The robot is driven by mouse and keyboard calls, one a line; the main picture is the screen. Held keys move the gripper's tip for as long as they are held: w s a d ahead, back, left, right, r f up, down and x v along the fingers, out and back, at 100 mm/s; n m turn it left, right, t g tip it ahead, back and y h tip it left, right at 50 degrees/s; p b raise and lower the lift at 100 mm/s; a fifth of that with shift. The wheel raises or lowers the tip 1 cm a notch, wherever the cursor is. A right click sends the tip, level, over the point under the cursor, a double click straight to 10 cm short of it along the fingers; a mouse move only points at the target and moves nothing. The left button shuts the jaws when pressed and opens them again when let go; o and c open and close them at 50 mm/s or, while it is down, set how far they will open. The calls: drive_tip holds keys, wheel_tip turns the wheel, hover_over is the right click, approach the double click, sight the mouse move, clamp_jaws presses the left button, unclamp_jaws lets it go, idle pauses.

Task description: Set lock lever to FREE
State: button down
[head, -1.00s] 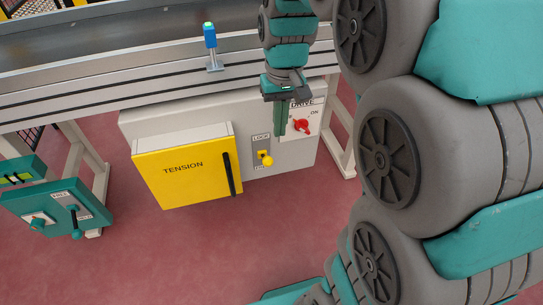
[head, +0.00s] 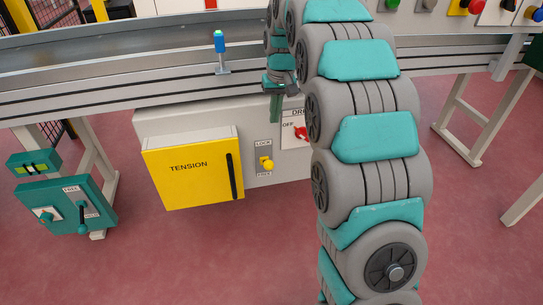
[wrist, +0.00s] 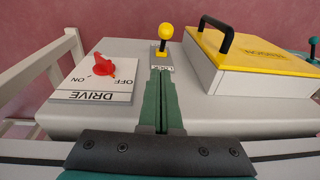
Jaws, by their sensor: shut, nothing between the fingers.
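The lock lever (head: 266,164) has a round yellow knob and sits on the grey cabinet between a LOCK label (head: 263,143) above and a FREE label (head: 263,174) below. Its knob sticks out from the panel; which setting it is at, I cannot tell. The wrist view shows the knob (wrist: 166,32) beyond the fingertips, with the label nearest me upside down and partly covered by them. My gripper (head: 275,116) is shut and empty, its green fingers pointing down above the lever, apart from it. The shut fingers (wrist: 160,76) line up with the lever.
A yellow TENSION box (head: 190,175) with a black handle stands left of the lever. A DRIVE plate with a red knob (head: 300,132) is on the right, partly hidden by my arm. The conveyor rail (head: 110,95) runs above. A green box (head: 60,208) with a lever stands far left.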

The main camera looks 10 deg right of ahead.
approach(267, 164)
drive_tip(key=w+d+f, duration=0.1)
drive_tip(key=w+f, duration=0.2)
drive_tip(key=f, duration=0.2)
drive_tip(key=shift+s+a+f, duration=0.1)
drive_tip(key=shift+s+f, duration=0.05)
drive_tip(key=shift+f, duration=0.6)
drive_tip(key=shift+s+f+b, duration=0.15)
drive_tip(key=shift+b, duration=0.25)
